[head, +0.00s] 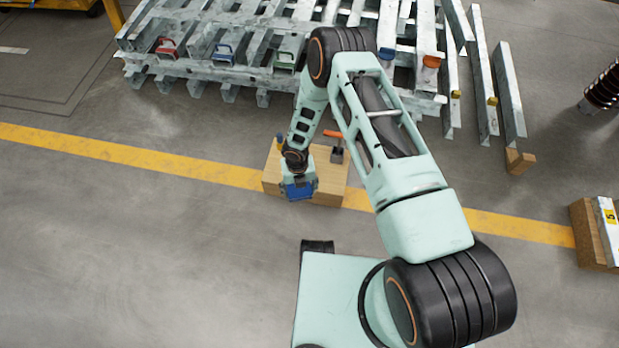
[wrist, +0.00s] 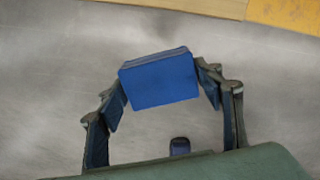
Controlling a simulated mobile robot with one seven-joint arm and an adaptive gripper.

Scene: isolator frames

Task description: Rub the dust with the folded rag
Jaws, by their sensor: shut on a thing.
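The folded rag is a blue, flat-faced block (wrist: 158,78) held between the two fingers of my gripper (wrist: 164,88) in the wrist view. Both fingers press on its sides. In the head view the blue rag (head: 299,190) shows under my gripper (head: 299,182), at the near edge of a wooden box. In the wrist view the grey floor lies beyond the rag. I cannot make out the dust in either view.
The wooden box (head: 329,184) carries a dark tool with an orange handle (head: 336,149). Behind it lies a stack of galvanised frames (head: 250,72) with red, blue and green handles. Loose beams (head: 509,95) lie to its right. The floor at left is clear.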

